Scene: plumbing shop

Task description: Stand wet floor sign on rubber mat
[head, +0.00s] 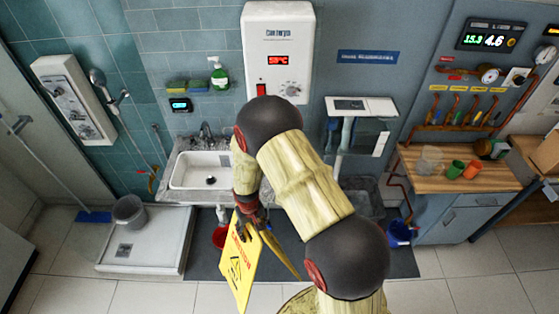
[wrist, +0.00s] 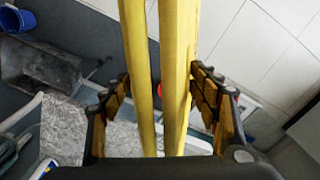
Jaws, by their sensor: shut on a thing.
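The yellow wet floor sign (head: 240,268) is in the grip of my gripper (head: 246,212), held near its top end below the sink. Its printed panel faces the head camera, and a second yellow leg slants to the right, so the panels are somewhat apart. In the wrist view two yellow panels (wrist: 176,60) run between the fingers of my gripper (wrist: 163,88). The dark rubber mat (head: 203,262) lies on the floor behind the sign. The sign's lower end overlaps the mat's front edge in the picture; I cannot tell whether it touches the floor. My arm hides part of the mat.
A white shower tray (head: 150,250) with a grey bucket (head: 130,211) is at the left. A red bucket (head: 219,237) stands under the sink (head: 200,170). A blue bucket (head: 400,234) is by the workbench (head: 470,190). The tiled floor in front is clear.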

